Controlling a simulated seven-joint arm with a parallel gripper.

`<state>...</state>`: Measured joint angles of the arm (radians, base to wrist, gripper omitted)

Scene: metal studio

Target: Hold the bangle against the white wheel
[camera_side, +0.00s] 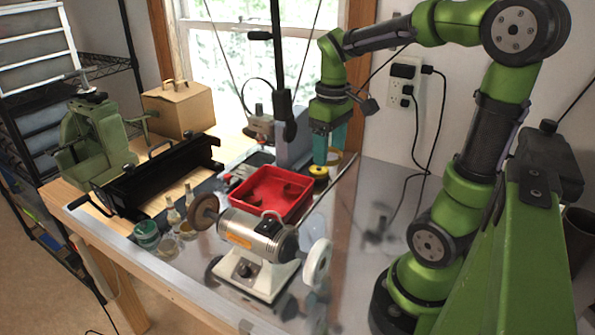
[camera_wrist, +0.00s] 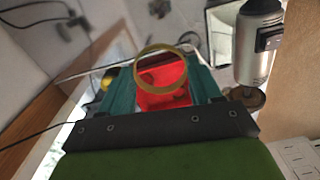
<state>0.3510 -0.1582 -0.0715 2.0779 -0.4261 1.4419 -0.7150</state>
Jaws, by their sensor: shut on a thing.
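My gripper (camera_side: 328,150) has teal fingers and points down above the back of the bench, to the right of the red tray. It is shut on the bangle (camera_wrist: 166,48), a thin gold ring. In the wrist view the bangle stands out past the fingertips, with the red tray seen through it. In the side view the bangle (camera_side: 352,158) shows only partly beside the fingers. The white wheel (camera_side: 317,263) is on the right end of the bench polisher, nearer the side camera and well apart from the bangle. I cannot make out the white wheel in the wrist view.
The polisher (camera_side: 255,237) has a brown wheel (camera_side: 205,212) on its left end. The red tray (camera_side: 270,192) lies behind it. A yellow-and-black round item (camera_side: 318,173) sits below my gripper. Small bottles and a green jar (camera_side: 146,234) stand left. The metal bench right of the polisher is mostly clear.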

